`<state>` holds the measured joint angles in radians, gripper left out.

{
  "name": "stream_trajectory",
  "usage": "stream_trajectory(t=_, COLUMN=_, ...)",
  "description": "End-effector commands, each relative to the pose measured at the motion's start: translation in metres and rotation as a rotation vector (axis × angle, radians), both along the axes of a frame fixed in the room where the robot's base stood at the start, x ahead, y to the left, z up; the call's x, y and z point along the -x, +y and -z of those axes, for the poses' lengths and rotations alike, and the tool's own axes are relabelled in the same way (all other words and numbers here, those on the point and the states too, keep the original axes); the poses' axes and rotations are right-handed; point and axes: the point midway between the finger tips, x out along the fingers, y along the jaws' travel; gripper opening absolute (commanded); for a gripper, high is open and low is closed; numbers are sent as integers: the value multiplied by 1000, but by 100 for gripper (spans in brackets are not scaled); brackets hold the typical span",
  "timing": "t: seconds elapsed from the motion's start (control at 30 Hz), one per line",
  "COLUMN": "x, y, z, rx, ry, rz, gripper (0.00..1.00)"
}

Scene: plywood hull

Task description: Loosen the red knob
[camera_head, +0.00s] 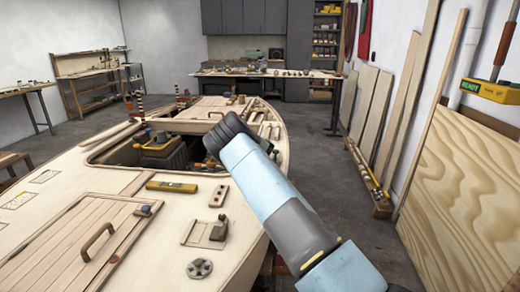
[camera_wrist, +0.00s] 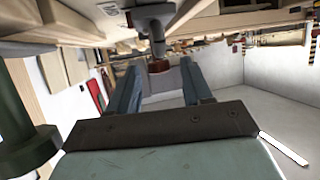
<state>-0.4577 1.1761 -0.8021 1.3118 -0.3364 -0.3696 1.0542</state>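The red knob (camera_wrist: 159,66) shows in the wrist view as a small dark-red piece at the end of a grey fitting (camera_wrist: 153,25). My gripper (camera_wrist: 158,78) has its two blue-grey fingers well apart, one on each side of the knob in the picture. Gaps show between the knob and both fingers, and I see no contact. I cannot tell how deep the knob sits between the fingertips. In the head view my arm reaches over the right side of the wooden hull (camera_head: 160,240), and I cannot make out the knob there.
A dark green cylinder (camera_wrist: 25,115) stands close at the left in the wrist view. The hull deck has an open hatch with machinery (camera_head: 165,150) inside. A yellow level (camera_head: 172,186) and a handled hatch cover (camera_head: 85,235) are nearby. A plywood sheet (camera_head: 460,180) leans at the right.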

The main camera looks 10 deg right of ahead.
Motion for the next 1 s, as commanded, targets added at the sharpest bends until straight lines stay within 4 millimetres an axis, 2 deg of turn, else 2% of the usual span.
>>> stream_trajectory(t=0.3, x=1, y=0, z=-1, rx=-1, ry=0, rz=1, gripper=54)
stream_trajectory(t=0.47, x=12, y=1, z=-6, rx=-1, ry=0, rz=0, gripper=54)
stream_trajectory(t=1.0, x=97, y=12, z=-41, rx=-3, ry=0, rz=1, gripper=54)
